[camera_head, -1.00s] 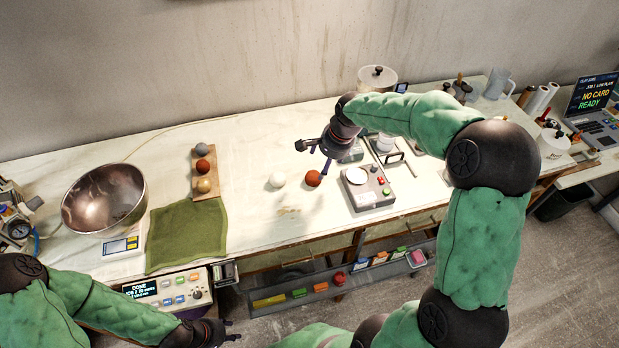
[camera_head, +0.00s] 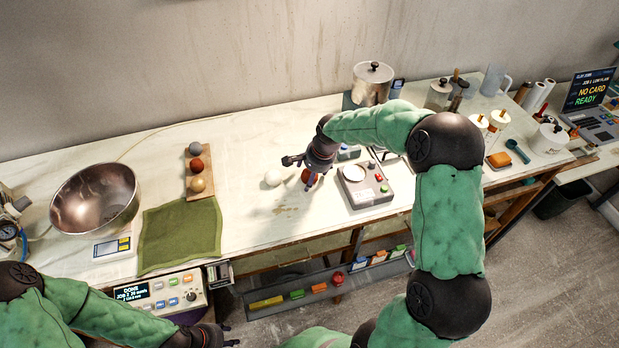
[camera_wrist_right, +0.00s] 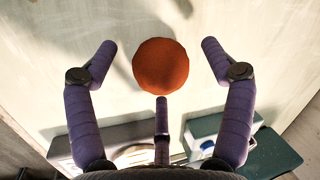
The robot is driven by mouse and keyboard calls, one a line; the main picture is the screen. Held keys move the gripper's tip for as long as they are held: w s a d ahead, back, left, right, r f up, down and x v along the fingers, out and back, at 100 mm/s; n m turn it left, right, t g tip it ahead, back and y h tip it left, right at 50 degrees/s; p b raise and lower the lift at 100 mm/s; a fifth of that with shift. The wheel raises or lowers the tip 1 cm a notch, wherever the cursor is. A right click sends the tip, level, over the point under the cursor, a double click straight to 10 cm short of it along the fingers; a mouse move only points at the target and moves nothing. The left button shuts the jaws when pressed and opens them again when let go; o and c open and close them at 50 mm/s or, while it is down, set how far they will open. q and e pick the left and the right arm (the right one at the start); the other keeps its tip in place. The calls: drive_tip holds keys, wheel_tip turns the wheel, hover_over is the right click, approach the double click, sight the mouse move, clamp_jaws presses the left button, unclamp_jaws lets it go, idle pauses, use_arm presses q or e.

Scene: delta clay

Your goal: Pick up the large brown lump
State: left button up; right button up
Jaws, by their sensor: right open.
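In the right wrist view the lump (camera_wrist_right: 160,66) shows whole, between the spread fingers and just beyond the middle finger. My right gripper is open and empty, with no clear contact on the lump. My left gripper (camera_head: 230,338) is at the bottom edge, in front of the table and away from the lump. Its finger opening cannot be made out.
A board (camera_head: 188,186) with three small balls, a green cloth (camera_head: 180,232) and a metal bowl (camera_head: 70,212) are farther left.

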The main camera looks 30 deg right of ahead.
drive_tip(key=c, duration=1.4)
drive_tip(key=shift+o, duration=0.2)
drive_tip(key=shift+r, duration=0.1)
